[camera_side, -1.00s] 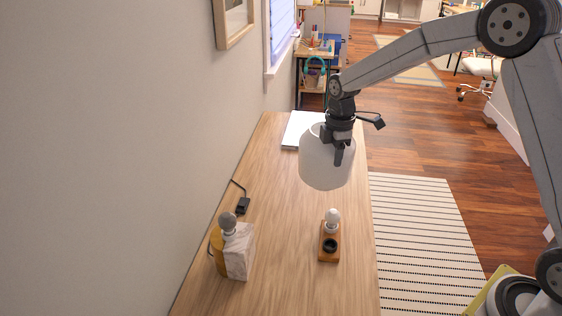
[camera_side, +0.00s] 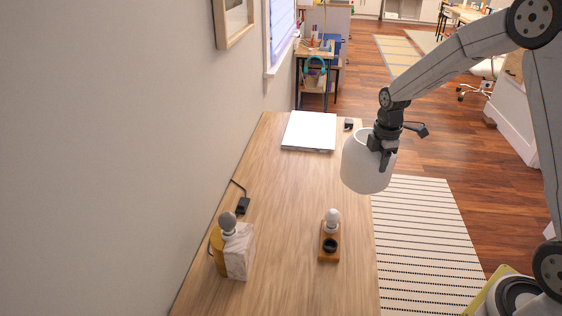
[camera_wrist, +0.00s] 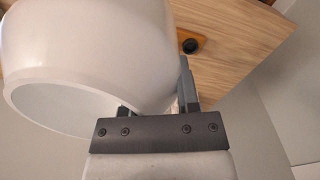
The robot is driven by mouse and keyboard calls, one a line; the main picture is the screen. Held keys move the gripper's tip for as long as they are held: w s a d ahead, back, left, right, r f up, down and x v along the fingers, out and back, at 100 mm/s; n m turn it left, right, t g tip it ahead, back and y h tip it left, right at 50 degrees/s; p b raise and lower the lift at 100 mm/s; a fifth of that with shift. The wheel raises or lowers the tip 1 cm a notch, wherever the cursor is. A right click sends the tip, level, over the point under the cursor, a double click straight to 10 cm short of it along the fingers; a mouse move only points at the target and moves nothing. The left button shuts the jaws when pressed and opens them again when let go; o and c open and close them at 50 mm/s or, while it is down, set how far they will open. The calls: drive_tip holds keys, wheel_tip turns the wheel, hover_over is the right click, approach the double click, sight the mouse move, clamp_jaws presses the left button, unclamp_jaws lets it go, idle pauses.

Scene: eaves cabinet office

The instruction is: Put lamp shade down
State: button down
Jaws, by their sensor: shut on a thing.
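The white lamp shade (camera_side: 366,165) hangs in the air at the desk's right edge in the side view, partly over the striped rug. My gripper (camera_side: 381,150) is shut on the shade's upper rim, one finger showing on its outside. In the wrist view the shade (camera_wrist: 90,50) fills the upper left, with my gripper (camera_wrist: 155,105) at its rim. A lamp base of yellow and white marble-like blocks (camera_side: 238,255) with a grey bulb (camera_side: 228,222) stands at the desk's left side. The shade is apart from it.
A wooden block (camera_side: 328,254) with a white bulb and a black ring stands on the wooden desk (camera_side: 285,275). A closed silver laptop-like slab (camera_side: 309,131) lies at the far end. A black adapter (camera_side: 243,205) with a cord is near the wall. The desk's middle is clear.

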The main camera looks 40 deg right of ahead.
drive_tip(key=w+d+f, duration=0.1)
drive_tip(key=w+f, duration=0.1)
drive_tip(key=w, duration=0.1)
drive_tip(key=w+f, duration=0.3)
drive_tip(key=w, duration=0.1)
drive_tip(key=w+d+f, duration=0.1)
drive_tip(key=w+f, duration=0.1)
drive_tip(key=w, duration=0.2)
drive_tip(key=shift+d+f, duration=0.35)
drive_tip(key=shift+w+d+f, duration=0.15)
drive_tip(key=shift+w+f, duration=0.35)
drive_tip(key=shift+f, duration=0.05)
drive_tip(key=shift+w+f, duration=0.15)
drive_tip(key=shift+f, duration=0.8)
drive_tip(key=shift+w+f, duration=0.15)
drive_tip(key=shift+f, duration=0.85)
drive_tip(key=shift+c, duration=1.7)
unclamp_jaws()
